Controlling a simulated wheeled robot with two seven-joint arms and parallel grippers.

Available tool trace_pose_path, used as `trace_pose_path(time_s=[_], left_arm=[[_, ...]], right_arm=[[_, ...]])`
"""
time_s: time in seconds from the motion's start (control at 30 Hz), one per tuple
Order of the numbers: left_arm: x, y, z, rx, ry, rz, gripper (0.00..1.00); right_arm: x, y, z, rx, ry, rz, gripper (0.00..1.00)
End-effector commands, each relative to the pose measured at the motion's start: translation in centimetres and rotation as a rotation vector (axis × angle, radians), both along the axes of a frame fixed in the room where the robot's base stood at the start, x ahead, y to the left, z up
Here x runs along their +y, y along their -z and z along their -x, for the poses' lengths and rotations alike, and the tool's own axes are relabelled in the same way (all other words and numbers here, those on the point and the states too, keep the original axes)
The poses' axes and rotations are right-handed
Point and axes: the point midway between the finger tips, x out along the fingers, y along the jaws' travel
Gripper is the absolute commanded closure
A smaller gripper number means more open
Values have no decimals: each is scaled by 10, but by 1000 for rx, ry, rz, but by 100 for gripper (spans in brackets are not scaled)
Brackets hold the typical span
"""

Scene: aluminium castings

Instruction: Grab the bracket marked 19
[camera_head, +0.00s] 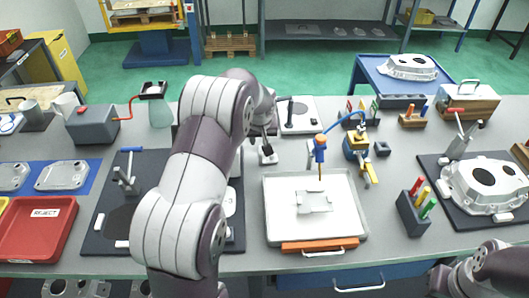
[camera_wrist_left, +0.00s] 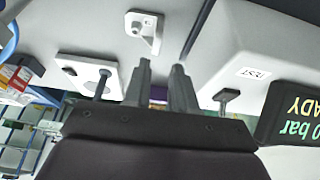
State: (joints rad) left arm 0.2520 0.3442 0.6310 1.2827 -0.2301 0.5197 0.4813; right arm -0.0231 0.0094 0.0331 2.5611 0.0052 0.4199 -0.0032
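A small pale bracket with a round hole (camera_wrist_left: 143,30) lies on the grey bench beyond my fingertips in the left wrist view. What appears to be the same small piece (camera_head: 267,157) shows beside my left arm in the head view. No number 19 is legible on it. My left gripper (camera_wrist_left: 161,67) has its two fingers apart, with nothing visibly held between them. In the head view the gripper is mostly hidden behind my own arm. A flat casting (camera_head: 314,201) lies in the white tray (camera_head: 350,220). My right arm shows only at the lower right; its fingers are not visible.
A pale plate with a dark post (camera_wrist_left: 85,72) and a box with a lit READY display (camera_wrist_left: 300,115) flank my left gripper. A red REJECT tray (camera_head: 40,240) is at left. A large casting (camera_head: 485,185) sits at right. Bench between tray and pen holder (camera_head: 413,213) is clear.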

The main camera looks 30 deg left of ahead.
Motion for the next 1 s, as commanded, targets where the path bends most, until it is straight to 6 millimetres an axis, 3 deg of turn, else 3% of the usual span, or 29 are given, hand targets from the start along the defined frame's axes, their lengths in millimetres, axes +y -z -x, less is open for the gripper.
trace_pose_path(time_s=[0.1,0.27,0.5,0.77,0.83,1.0], left_arm=[[5,21,-8,3,1,0,74],[8,38,-14,1,3,0,74],[17,76,-29,0,3,0,74],[18,81,-31,-1,4,-2,74],[18,81,-31,-1,4,-1,97],[18,80,-31,-2,4,-1,100]], right_arm=[[0,-5,0,0,0,0,100],[0,-9,0,0,0,0,100],[0,-19,0,0,0,0,100],[0,-18,0,0,0,0,100],[0,-18,0,0,0,0,100],[0,-18,0,0,0,0,100]])
